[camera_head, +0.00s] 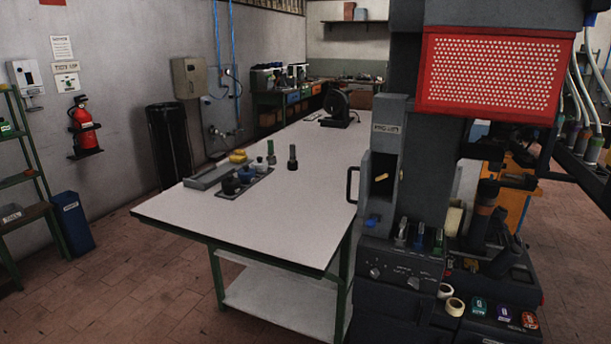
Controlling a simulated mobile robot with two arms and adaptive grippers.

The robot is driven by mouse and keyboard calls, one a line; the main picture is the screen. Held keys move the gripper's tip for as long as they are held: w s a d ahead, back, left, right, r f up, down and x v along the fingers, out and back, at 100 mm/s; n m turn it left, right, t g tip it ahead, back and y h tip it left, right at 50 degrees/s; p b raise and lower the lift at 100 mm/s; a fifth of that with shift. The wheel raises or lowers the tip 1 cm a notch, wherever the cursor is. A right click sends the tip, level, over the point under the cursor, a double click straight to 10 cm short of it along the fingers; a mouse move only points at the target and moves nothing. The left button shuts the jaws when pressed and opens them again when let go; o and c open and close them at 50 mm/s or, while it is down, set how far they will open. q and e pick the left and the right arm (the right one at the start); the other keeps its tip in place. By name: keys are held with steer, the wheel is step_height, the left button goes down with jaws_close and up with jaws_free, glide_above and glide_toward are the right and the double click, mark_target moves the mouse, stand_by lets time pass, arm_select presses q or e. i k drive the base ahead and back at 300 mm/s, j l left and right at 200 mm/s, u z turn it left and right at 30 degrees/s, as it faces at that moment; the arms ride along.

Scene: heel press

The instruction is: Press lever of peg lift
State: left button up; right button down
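The heel press (397,110) stands at the right, a dark grey machine with a red perforated panel (494,72). A small yellow lever-like piece (381,177) shows in the recess on its left side. Below, a control ledge carries a row of small upright levers: a grey one (402,229), a blue one (419,235) and a green one (438,239). I cannot tell which of these belongs to the peg lift. Neither of my grippers is in view.
A white-topped table (250,225) stands left of the press, with a tray (244,184) of dark, blue and yellow pieces and an upright dark peg (292,158). Tape rolls (455,306) lie on the press base. Brick floor (120,270) is open at front left.

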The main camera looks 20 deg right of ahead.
mark_target(369, 223)
steer(key=i+j+z, duration=0.15)
steer(key=z, duration=0.95)
steer(key=j+z, duration=0.4)
steer(key=j, duration=0.25)
steer(key=j+z, duration=0.45)
steer(key=j, duration=0.25)
